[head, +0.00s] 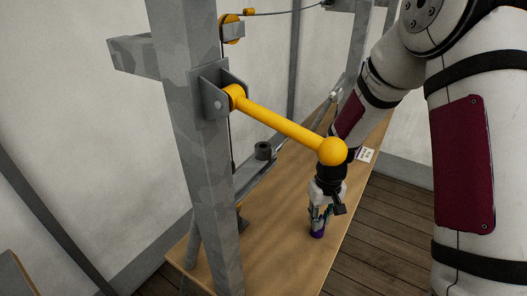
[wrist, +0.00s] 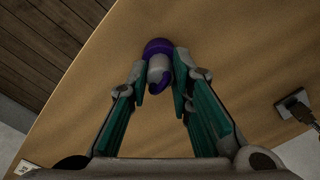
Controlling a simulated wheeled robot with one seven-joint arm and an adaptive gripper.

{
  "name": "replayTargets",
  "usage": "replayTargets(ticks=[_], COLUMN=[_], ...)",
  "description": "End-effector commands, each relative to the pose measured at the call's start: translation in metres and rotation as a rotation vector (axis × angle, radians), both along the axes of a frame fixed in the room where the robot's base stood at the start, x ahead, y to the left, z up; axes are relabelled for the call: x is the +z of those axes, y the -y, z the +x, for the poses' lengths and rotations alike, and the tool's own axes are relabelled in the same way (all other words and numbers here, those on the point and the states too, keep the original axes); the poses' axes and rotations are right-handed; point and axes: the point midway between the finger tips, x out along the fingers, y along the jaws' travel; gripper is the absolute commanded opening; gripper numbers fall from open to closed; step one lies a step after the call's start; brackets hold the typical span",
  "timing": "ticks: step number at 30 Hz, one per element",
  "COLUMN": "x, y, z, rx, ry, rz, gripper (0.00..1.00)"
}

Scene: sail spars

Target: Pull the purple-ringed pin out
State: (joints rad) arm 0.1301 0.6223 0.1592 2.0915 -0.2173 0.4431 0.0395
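The purple-ringed pin (wrist: 159,70) shows between my fingertips in the wrist view. It has a pale grey shaft and a wide purple end above the tabletop. My gripper (wrist: 161,84) has teal-lined fingers drawn in to about the pin's width. One lies close along each side of the shaft, and I see no clear gap. In the head view my gripper (head: 318,221) points down at the bench, with the purple part of the pin (head: 317,234) low at its tips. The fingers hide most of the pin there. I cannot tell whether its lower end is seated in something.
A yellow spar (head: 280,123) with a ball end reaches from a grey post (head: 205,160) to just above my wrist. A wooden bench (head: 275,228) lies below. A dark cylinder (head: 263,150) and a white label (head: 366,155) are farther back. Plank floor lies right.

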Motion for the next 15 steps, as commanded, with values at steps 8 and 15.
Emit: replayTargets(ticks=[8, 15], x=[0.0028, 0.0068], y=[0.0, 0.0001], z=[0.0001, 0.0003], rx=[0.0, 0.0], ry=[0.001, 0.001], rz=[0.0, 0.0], gripper=[0.0, 0.0])
